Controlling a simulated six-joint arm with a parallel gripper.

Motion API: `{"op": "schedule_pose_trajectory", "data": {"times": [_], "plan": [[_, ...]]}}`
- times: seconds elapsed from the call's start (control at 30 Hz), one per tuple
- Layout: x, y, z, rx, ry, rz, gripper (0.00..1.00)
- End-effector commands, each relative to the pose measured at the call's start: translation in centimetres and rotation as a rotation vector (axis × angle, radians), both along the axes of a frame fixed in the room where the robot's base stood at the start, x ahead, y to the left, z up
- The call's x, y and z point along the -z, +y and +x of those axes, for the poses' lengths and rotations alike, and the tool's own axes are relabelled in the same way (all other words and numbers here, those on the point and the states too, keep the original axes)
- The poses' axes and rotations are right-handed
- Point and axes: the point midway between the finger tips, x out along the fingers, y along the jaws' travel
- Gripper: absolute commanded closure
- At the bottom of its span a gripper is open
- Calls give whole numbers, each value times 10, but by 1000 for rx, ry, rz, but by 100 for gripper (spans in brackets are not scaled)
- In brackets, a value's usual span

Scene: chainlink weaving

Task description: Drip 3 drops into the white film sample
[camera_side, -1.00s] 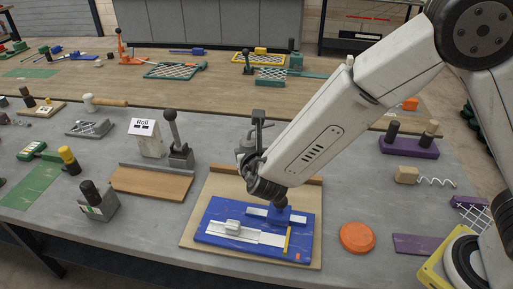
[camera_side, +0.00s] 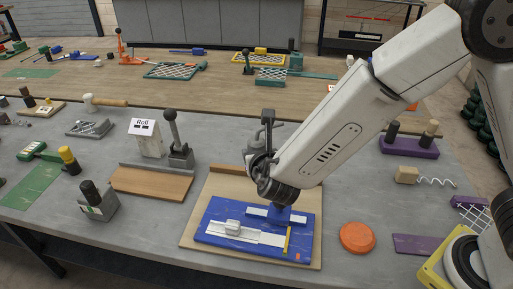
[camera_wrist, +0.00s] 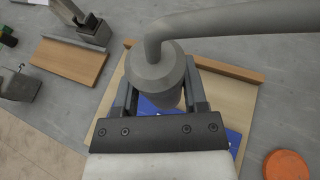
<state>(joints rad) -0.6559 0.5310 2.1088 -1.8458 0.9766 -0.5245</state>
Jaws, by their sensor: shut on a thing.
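My gripper (camera_wrist: 162,95) is shut on a grey bottle (camera_wrist: 158,70) with a bent tube, seen from above in the wrist view. The bottle is above the back part of a blue board (camera_side: 300,232), which it and my fingers partly hide in that view. No drops can be made out.
The blue board lies on a wooden base (camera_side: 197,221) with a raised back edge. An orange disc (camera_side: 357,237) lies to the right. A wooden plate (camera_side: 150,184) and a lever press (camera_side: 178,145) stand to the left. A purple block (camera_side: 408,148) is farther right.

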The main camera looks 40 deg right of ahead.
Motion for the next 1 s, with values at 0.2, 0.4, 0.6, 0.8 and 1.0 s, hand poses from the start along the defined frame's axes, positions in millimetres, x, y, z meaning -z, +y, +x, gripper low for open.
{"op": "schedule_pose_trajectory", "data": {"times": [0.2,0.4,0.6,0.8,1.0], "plan": [[0,0,0,2,-1,1,100],[2,7,3,22,-16,11,100],[11,24,10,86,-56,42,100],[26,49,14,188,-110,86,100],[46,75,11,296,-167,129,100]]}}
